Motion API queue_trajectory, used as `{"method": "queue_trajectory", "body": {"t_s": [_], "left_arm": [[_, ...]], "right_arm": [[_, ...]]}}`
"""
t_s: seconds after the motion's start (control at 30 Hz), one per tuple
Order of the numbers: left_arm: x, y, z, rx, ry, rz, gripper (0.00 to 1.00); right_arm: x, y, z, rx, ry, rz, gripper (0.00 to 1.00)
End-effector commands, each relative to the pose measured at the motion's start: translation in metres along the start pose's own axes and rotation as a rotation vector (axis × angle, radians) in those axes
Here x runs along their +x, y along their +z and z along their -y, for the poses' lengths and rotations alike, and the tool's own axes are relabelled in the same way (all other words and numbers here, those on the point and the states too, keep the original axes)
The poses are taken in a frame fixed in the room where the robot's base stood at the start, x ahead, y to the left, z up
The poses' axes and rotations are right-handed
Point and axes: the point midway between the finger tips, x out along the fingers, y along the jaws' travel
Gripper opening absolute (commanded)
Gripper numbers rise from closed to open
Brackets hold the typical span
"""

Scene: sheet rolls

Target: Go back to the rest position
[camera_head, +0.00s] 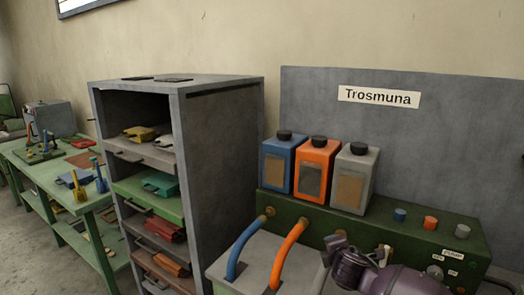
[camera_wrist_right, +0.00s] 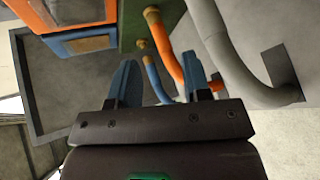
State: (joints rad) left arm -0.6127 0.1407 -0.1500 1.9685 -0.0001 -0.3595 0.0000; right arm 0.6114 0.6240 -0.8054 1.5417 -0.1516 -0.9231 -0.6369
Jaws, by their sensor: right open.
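My right gripper (camera_wrist_right: 162,78) shows in the right wrist view with its two blue fingers apart and nothing between them that it grips. Behind the fingers are a blue hose, an orange hose (camera_wrist_right: 165,50) and a thick grey hose (camera_wrist_right: 222,50). I cannot tell how close the fingers are to them. In the head view my purple right arm shows at the lower right, in front of the green machine (camera_head: 385,235). My left gripper is not in view.
The machine carries blue, orange (camera_head: 315,168) and grey canisters, with a blue hose (camera_head: 240,248) and an orange hose (camera_head: 288,252) in front. A grey shelf cabinet (camera_head: 222,150) stands left of it. A green workbench (camera_head: 70,195) with tools is farther left. Open floor shows at far left.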

Motion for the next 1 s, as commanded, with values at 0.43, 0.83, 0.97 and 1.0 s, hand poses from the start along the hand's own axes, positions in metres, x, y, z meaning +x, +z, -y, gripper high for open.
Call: {"method": "queue_trajectory", "body": {"t_s": [0.43,0.83,0.97,1.0], "left_arm": [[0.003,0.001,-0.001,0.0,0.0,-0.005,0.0],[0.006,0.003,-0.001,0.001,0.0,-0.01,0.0],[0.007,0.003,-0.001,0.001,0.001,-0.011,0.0],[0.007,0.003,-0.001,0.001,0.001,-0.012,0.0]], "right_arm": [[-0.086,-0.069,0.052,1.021,0.029,-0.42,0.44],[-0.155,-0.027,0.157,1.542,0.027,-0.353,0.44],[-0.18,-0.01,0.207,1.629,0.006,-0.247,0.44],[-0.188,-0.006,0.223,1.652,-0.004,-0.211,0.44]]}}
